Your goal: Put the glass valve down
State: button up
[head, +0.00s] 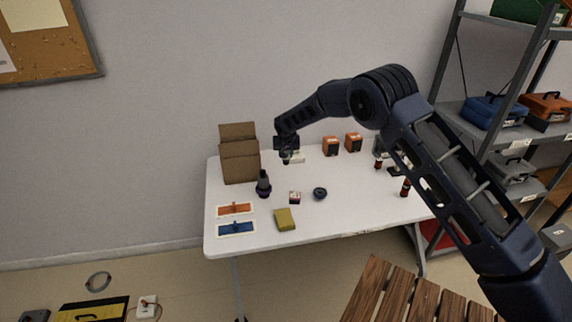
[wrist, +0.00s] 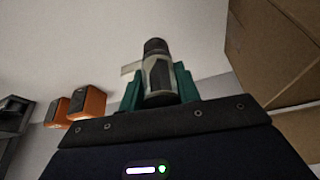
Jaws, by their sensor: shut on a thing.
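My gripper (head: 287,151) is above the back left part of the white table, beside the cardboard box. In the wrist view its two green fingers (wrist: 158,84) are shut on a small cylinder with a dark cap and a grey and pale body, which I take to be the glass valve (wrist: 157,70). In the head view the held thing is tiny and mostly hidden by the gripper. I cannot tell from there whether its lower end touches the table.
The white table (head: 340,215) holds a cardboard box (head: 240,160), a dark bottle-like thing (head: 263,186), a small box (head: 295,197), a black ring (head: 320,193), a yellow block (head: 285,219) and two orange speakers (head: 331,146). Bare tabletop lies around the middle. A shelf (head: 480,118) stands right.

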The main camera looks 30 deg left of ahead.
aim_at(286, 163)
jog(key=shift+f, duration=2.8)
jog(key=o, duration=1)
jog(key=shift+f, duration=0.1)
jog(key=shift+c, duration=0.2)
jog(key=v, duration=1.2)
jog(key=shift+w, duration=0.1)
